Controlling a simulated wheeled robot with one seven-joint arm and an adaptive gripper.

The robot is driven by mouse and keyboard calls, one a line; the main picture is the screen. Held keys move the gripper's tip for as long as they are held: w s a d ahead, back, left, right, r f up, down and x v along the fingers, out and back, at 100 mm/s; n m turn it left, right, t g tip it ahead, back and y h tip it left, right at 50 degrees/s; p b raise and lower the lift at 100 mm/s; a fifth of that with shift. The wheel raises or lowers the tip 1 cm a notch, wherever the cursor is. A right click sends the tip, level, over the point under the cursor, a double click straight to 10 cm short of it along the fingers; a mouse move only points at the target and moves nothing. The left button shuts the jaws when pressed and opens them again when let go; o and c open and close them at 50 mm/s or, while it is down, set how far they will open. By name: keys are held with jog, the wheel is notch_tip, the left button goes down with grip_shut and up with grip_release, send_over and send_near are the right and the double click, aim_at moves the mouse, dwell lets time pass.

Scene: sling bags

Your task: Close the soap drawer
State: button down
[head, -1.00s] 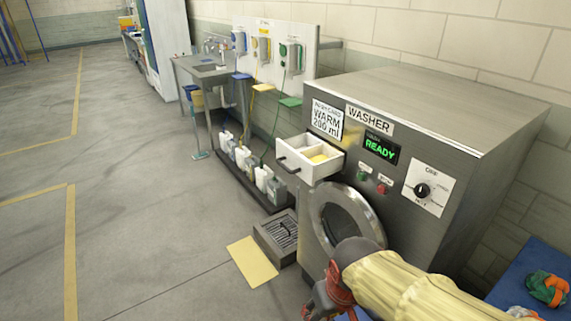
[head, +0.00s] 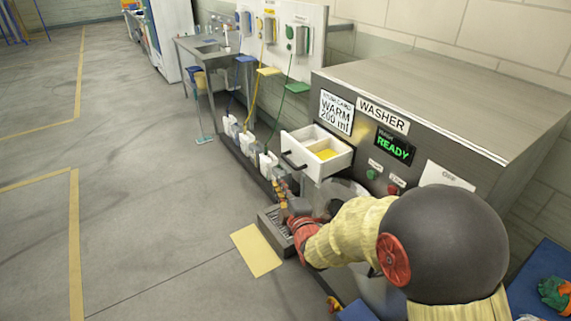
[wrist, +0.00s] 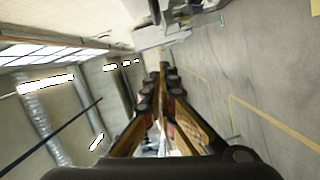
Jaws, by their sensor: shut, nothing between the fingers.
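The white soap drawer (head: 332,168) is pulled out from the upper left of the washer's front in the head view. Yellow soap (head: 327,154) shows in its right compartment. Its dark handle (head: 293,161) is on the outer front face. My gripper (head: 277,174) is shut and empty, with its fingers pointing up, just below and to the left of the handle in the picture. I cannot tell whether it touches the drawer. In the wrist view my gripper's fingers (wrist: 163,70) come together, and the drawer cannot be made out there.
The steel washer (head: 440,95) has a READY display (head: 394,147). My arm covers much of its round door. Several white jugs (head: 268,163) stand in a rack to the left. A floor drain box (head: 272,225) and yellow mat (head: 256,249) lie below. The floor on the left is clear.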

aim_at(316, 150)
jog(key=w+b, duration=0.2)
jog(key=w, duration=0.9)
jog(key=shift+w+f+n, duration=0.3)
jog(key=shift+f, duration=0.15)
jog(key=w+d+b, duration=0.1)
jog(key=w+d, duration=0.1)
jog(key=d, duration=0.2)
jog(key=w+d+b, duration=0.2)
jog(key=w+d, duration=0.1)
jog(key=d, duration=0.1)
jog(key=w+d+b, duration=0.1)
jog(key=w+d, duration=0.2)
jog(key=d, duration=0.1)
jog(key=shift+w+f, duration=0.1)
jog(key=shift+w+d, duration=0.15)
jog(key=shift+d, duration=0.1)
